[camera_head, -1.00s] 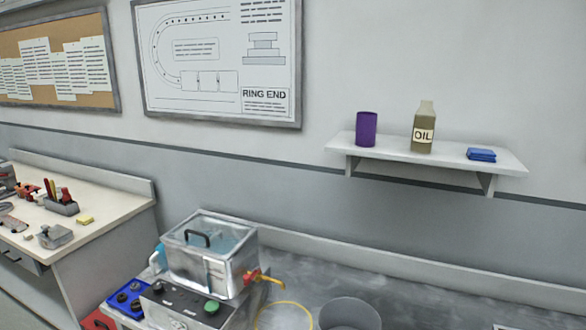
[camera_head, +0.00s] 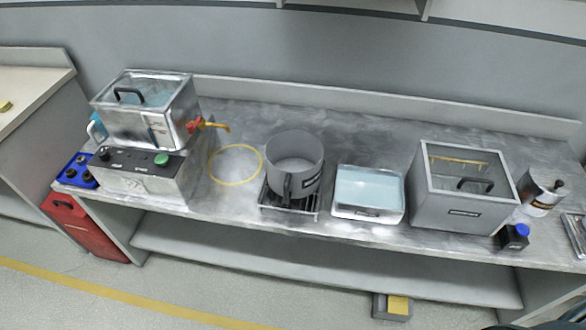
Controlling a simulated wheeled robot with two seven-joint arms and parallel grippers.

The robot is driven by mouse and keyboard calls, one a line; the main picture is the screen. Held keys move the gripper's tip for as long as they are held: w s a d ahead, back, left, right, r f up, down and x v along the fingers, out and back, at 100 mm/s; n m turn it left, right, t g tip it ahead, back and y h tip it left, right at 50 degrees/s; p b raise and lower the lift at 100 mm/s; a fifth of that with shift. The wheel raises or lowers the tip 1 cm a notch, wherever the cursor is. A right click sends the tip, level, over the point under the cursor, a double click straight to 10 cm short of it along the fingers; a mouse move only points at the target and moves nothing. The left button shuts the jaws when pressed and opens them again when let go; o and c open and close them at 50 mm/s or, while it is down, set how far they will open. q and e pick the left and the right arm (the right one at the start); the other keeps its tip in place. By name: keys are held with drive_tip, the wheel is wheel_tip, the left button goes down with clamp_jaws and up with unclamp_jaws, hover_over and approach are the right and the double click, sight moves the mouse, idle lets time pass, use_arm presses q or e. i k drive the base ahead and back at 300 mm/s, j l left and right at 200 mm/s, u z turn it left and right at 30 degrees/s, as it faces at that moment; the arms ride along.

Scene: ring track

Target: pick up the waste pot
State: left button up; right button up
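A grey round open pot (camera_head: 316,160), which I take to be the waste pot, stands upright on a small dark grate or stand (camera_head: 288,211) at the middle of the metal bench. It has a dark handle on its front side and a small label too small to read. Its inside looks light grey and I see nothing in it. Neither of my grippers is in view.
Left of the pot are a yellow ring mark (camera_head: 211,166) and a clear-lidded tank (camera_head: 150,115) with a red-and-yellow tap. Right are a shallow tray of bluish liquid (camera_head: 368,190), a grey lidded box (camera_head: 440,210), a metal canister (camera_head: 541,195) and a blue-capped bottle (camera_head: 513,237).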

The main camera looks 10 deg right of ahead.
sight(294, 159)
drive_tip(key=z, duration=1.8)
drive_tip(key=k+j, duration=0.6)
drive_tip(key=k, duration=0.1)
